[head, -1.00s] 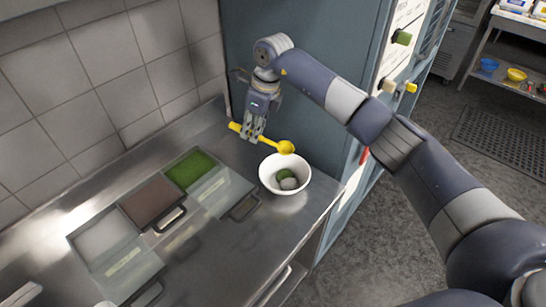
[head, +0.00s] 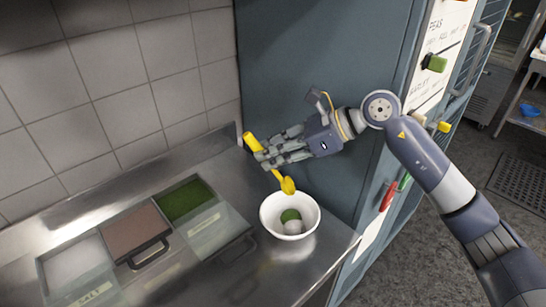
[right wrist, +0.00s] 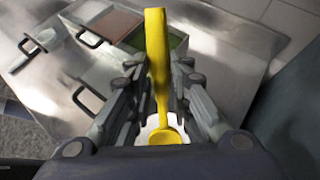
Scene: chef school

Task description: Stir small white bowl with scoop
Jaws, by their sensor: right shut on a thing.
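The yellow scoop (head: 287,185) is held by my right gripper (head: 268,160), whose fingers are shut around its handle. The scoop slants, handle end up at the left and head down at the right, above the far rim of the bowl. The small white bowl (head: 268,224) stands upright on the steel counter and holds a green lump and a whitish one. The scoop's head appears outside the contents. In the right wrist view the scoop (right wrist: 157,60) runs between the fingers, and part of the bowl shows behind its head. My left gripper is not in view.
Trays of white, brown and green ingredients (head: 187,200) with clear, handled lids sit left of the bowl on the steel counter (head: 190,262). A blue-grey cabinet (head: 300,60) stands close behind my right gripper. The tiled wall (head: 150,90) borders the counter.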

